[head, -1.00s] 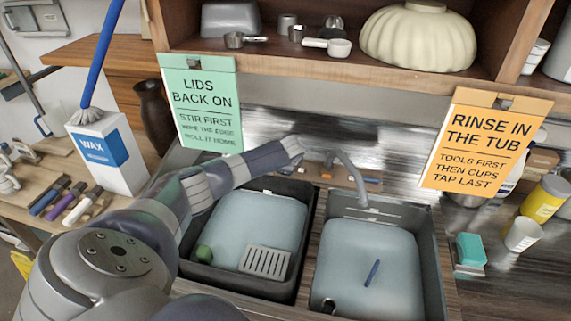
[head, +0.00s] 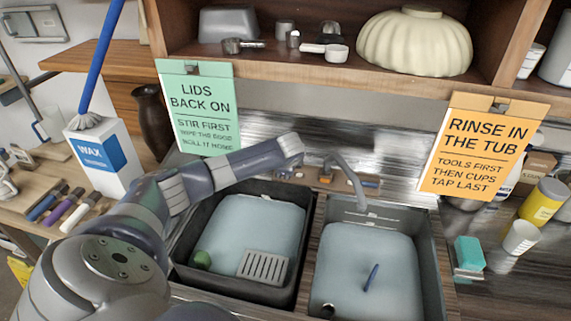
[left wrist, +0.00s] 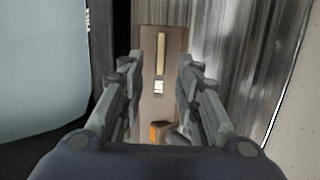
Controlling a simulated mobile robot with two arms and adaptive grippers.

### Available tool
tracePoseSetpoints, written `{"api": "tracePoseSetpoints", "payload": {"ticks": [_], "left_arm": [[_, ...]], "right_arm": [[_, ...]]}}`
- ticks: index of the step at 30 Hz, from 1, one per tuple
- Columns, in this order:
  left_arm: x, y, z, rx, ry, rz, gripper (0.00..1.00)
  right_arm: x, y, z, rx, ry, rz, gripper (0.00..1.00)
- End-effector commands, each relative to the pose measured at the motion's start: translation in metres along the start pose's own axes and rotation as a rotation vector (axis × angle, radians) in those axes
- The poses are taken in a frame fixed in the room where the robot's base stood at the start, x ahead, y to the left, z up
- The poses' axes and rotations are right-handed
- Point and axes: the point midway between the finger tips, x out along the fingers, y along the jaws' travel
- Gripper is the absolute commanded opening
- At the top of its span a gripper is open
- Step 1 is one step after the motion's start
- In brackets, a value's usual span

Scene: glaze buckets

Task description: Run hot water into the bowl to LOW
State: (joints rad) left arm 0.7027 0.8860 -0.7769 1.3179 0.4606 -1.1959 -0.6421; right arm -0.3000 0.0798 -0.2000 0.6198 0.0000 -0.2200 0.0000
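A grey curved tap spout (head: 345,175) rises behind two dark, rectangular sink bowls. The right bowl (head: 436,262) holds pale water with a blue stick-like thing (head: 371,277) in it. My left arm reaches over the left bowl to the back ledge. In the left wrist view my left gripper (left wrist: 160,92) is open and empty above that ledge. An orange piece (left wrist: 157,132) and a dark grey part lie low between its fingers. My right gripper is out of view.
Two hanging signs, green (head: 200,110) and orange (head: 485,145), flank the tap. A shelf above holds a cream fluted bowl (head: 414,42). A teal block (head: 469,252) and a white cup (head: 521,237) stand right of the bowls; a wax box (head: 100,155) stands left.

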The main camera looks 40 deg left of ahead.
Motion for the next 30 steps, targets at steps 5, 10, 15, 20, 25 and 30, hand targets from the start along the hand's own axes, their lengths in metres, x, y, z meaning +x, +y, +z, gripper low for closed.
{"api": "tracePoseSetpoints", "payload": {"ticks": [5,10,15,20,25,30], "left_arm": [[-0.027,0.0,0.0,0.001,0.0,-0.002,0.31],[-0.045,0.0,0.0,0.002,0.0,-0.001,0.31],[-0.054,0.0,0.0,0.001,0.0,0.001,0.31],[-0.056,0.0,0.0,0.0,0.0,0.001,0.31],[-0.056,0.0,0.0,0.001,0.0,0.001,0.31],[-0.056,0.0,0.0,0.001,0.0,0.0,0.31]], "right_arm": [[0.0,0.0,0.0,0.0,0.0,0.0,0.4],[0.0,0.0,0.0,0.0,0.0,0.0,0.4],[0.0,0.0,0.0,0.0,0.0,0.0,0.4],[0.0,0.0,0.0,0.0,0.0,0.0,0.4],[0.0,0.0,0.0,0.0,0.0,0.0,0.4],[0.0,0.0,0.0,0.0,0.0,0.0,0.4]]}}
